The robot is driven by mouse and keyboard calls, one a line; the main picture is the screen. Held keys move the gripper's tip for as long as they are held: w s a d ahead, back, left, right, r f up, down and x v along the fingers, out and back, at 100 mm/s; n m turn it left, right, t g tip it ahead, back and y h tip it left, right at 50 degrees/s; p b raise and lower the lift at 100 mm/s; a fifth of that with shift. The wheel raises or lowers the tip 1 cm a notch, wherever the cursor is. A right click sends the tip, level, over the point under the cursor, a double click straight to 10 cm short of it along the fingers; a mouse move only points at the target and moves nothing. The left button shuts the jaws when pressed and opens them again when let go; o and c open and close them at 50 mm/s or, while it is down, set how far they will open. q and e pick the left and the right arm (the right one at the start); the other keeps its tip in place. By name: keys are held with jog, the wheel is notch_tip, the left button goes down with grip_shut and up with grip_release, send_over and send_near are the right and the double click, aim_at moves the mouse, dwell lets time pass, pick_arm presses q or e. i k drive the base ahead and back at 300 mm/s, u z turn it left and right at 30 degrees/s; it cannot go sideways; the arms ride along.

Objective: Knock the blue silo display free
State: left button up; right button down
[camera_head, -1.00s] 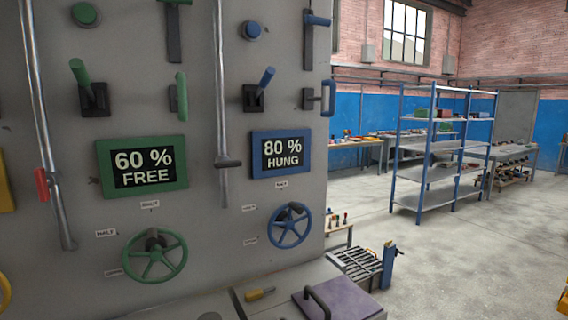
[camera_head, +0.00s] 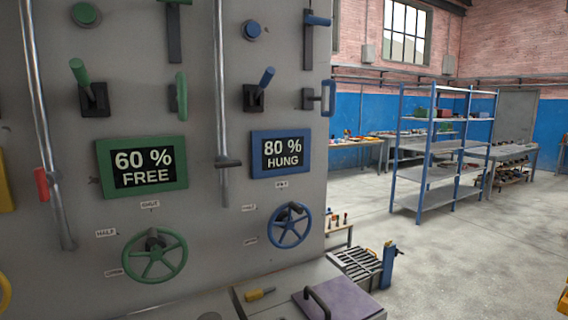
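Around the blue display are a blue lever (camera_head: 264,79) and a blue D-shaped handle (camera_head: 327,97) above, a blue round button (camera_head: 252,29) and a blue T-handle (camera_head: 317,19) higher up, and a blue handwheel (camera_head: 289,226) below. Neither gripper is in view.
A green handwheel (camera_head: 155,256) and green lever (camera_head: 81,75) are on the panel's left. A yellow-handled tool (camera_head: 260,294) and a purple lid with a dark handle (camera_head: 340,302) lie below. Blue shelving (camera_head: 441,152) stands at the right; the floor before it is clear.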

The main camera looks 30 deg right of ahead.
aim_at(253, 30)
jog(key=u, duration=2.35)
jog(key=k, duration=1.35)
jog(key=z, duration=1.25)
